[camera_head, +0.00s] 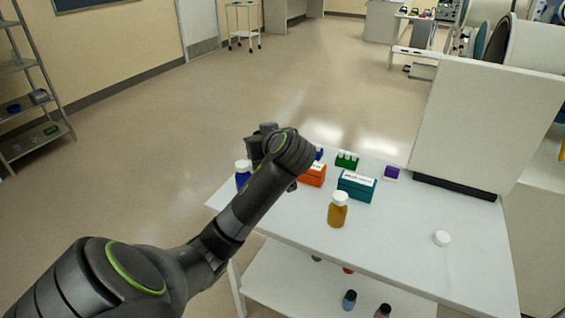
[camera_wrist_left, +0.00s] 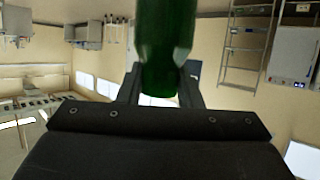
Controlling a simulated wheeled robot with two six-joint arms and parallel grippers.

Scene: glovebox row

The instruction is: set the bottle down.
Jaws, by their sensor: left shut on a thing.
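My left gripper (camera_head: 264,136) is over the far left part of the white table (camera_head: 300,228) in the head view. It is shut on a green bottle (camera_wrist_left: 167,45), which stands out between the two fingers in the left wrist view. In the head view the bottle is mostly hidden behind my wrist, with only a bit of green showing. I cannot tell from these frames whether it touches the table. My right gripper is not in view.
A blue bottle (camera_head: 242,180) stands left of my wrist.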

